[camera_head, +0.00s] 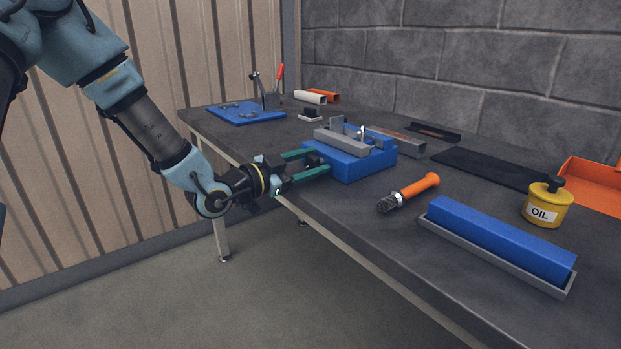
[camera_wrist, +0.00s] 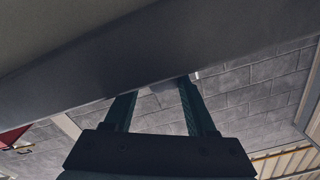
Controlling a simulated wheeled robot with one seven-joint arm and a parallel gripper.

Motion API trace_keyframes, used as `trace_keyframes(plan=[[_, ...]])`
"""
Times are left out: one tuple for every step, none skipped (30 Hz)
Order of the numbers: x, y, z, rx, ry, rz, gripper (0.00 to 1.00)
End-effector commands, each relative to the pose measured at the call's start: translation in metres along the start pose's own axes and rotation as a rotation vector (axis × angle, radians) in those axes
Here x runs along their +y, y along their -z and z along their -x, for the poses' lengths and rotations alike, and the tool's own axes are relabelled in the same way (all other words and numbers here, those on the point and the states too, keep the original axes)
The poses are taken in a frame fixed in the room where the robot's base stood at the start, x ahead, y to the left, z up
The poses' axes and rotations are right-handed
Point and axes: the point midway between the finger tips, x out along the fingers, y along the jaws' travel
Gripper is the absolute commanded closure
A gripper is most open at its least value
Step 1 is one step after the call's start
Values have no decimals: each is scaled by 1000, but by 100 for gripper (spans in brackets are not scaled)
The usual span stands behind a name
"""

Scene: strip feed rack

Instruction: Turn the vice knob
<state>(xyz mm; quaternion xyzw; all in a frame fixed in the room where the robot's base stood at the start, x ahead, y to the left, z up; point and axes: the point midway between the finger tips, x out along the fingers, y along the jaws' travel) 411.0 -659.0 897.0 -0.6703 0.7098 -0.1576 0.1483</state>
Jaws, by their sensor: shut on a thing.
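The blue vice (camera_head: 362,163) stands on the workbench near its front-left edge, with grey jaws on top. My gripper (camera_head: 318,161) comes in level from the left, its two green fingers reaching the vice's left end at the bench edge. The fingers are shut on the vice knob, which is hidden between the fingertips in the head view. In the wrist view, the two fingers (camera_wrist: 158,97) stand apart and run up to a large dark grey surface, and the knob cannot be made out clearly.
On the dark bench (camera_head: 400,235) lie an orange-handled tool (camera_head: 415,189), a long blue block (camera_head: 500,238) in a grey tray, and a yellow oil can (camera_head: 547,205). A blue plate with a red-handled clamp (camera_head: 271,98) is at the back left. Floor before the bench is clear.

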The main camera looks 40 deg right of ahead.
Motion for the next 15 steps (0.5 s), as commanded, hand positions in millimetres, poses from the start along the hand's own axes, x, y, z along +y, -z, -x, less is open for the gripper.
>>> trace_keyframes(plan=[[3,-5,0,0,-1,-36,99],[3,-5,0,0,-1,-56,99],[3,-4,0,0,-1,-80,99],[4,-4,0,0,-1,-96,99],[4,-4,0,0,-1,-112,99],[4,-4,0,-1,-1,-133,99],[4,-4,0,-1,-1,-145,99],[4,-4,0,-1,-1,-156,99],[4,-3,0,-1,-1,-171,99],[4,-3,0,-1,-1,-181,99],[4,-3,0,-1,-1,-189,99],[4,-2,0,-1,-1,-199,99],[3,-2,0,-1,-1,-205,99],[3,-2,0,-1,-1,-210,99],[3,-2,0,-2,-1,-216,99]])
